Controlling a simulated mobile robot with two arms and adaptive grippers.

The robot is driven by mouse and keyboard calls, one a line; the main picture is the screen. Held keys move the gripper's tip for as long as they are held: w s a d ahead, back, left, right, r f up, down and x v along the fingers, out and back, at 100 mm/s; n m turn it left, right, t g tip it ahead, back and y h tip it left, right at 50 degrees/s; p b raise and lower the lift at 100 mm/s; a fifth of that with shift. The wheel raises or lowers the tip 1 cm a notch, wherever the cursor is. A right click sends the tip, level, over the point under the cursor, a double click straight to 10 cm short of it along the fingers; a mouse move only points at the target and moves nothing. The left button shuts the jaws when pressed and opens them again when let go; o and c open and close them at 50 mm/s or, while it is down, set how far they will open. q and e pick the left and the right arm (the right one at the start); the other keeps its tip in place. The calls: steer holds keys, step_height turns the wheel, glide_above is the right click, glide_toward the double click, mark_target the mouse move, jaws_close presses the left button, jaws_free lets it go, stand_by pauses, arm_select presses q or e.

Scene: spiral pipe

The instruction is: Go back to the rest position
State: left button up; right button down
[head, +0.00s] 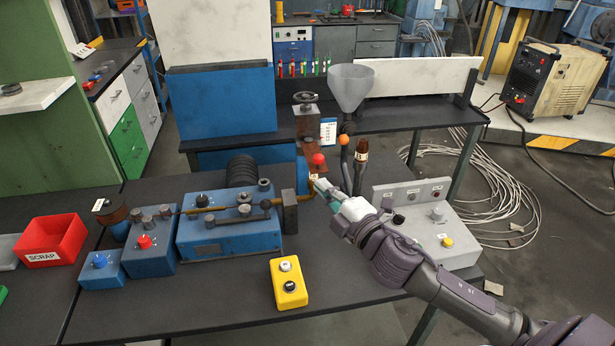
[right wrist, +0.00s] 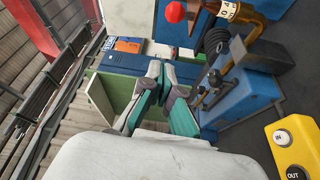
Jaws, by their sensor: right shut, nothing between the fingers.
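My right gripper (head: 326,188) is above the bench, just right of the blue machine (head: 228,222) and below a red ball knob (head: 319,158). A brown pipe piece with a pale label (right wrist: 228,10) shows at the top of the right wrist view, apart from the fingers. My left gripper is in neither view.
A yellow button box (head: 289,284) lies on the dark bench (head: 200,315). A grey control panel (head: 440,240) stands behind my right arm. A funnel (head: 351,86) rises behind the gripper. A red scrap bin (head: 55,240) is at the left. The bench front is mostly clear.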

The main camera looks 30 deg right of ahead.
steer(key=s+f+m+g+h, duration=0.4)
steer(key=s+f+m+g, duration=0.3)
steer(key=s+f+m, duration=0.6)
steer(key=s+a+f+m+g+y, duration=0.1)
steer(key=s+a+f+m+g, duration=0.1)
steer(key=s+a+f+g, duration=0.35)
steer(key=s+a+f+m+g+y, duration=0.1)
steer(key=s+a+f+g, duration=0.2)
steer(key=s, duration=0.6)
step_height(320, 180, down, 25)
steer(key=s+d+f+g, duration=0.1)
steer(key=s+f, duration=0.7)
steer(key=s+d+f+g, duration=0.1)
steer(key=s+d+f, duration=0.1)
steer(key=s+f, duration=0.7)
steer(key=shift+s+d+f+n, duration=0.25)
steer(key=shift+d+n, duration=0.05)
